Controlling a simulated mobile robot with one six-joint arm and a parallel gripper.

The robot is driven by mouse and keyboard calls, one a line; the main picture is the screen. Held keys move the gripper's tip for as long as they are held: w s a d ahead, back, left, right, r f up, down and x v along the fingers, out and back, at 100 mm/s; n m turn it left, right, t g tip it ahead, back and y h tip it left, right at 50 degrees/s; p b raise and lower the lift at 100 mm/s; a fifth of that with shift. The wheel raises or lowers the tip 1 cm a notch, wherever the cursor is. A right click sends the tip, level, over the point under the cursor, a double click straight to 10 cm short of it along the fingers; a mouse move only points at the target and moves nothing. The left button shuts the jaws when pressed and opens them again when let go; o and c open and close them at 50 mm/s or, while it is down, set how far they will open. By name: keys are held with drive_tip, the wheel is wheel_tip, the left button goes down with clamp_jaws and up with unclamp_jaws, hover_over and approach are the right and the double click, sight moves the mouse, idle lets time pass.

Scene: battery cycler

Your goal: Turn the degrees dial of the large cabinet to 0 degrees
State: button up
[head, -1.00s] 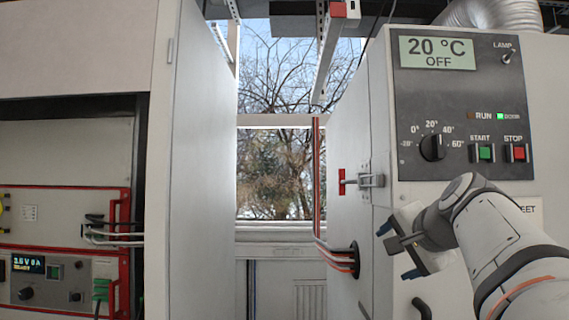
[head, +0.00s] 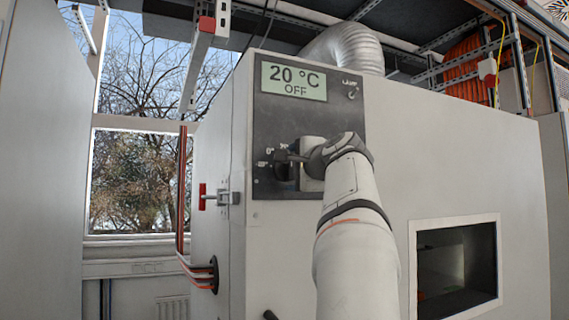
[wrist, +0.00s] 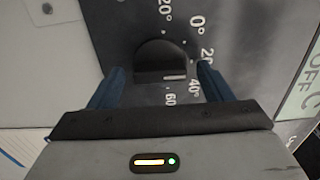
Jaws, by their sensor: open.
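The large cabinet (head: 400,150) carries a dark control panel (head: 262,120) with a display (head: 294,81) reading 20 °C OFF. In the wrist view the black degrees dial (wrist: 160,58) sits among white degree marks. A pale pointer line shows at its lower right edge, on the side of the 40° and 60° marks; its exact setting is hard to tell. My gripper (wrist: 160,71) is open, with one blue finger on each side of the dial. I cannot tell whether they touch it. In the head view my gripper (head: 275,160) hides the dial and the lower panel.
A lamp switch (head: 352,95) is at the panel's upper right. A dark window opening (head: 456,265) is at lower right. A silver duct (head: 345,48) runs on top.

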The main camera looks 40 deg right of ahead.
drive_tip(key=shift+w, duration=0.4)
drive_tip(key=shift+c, duration=0.4)
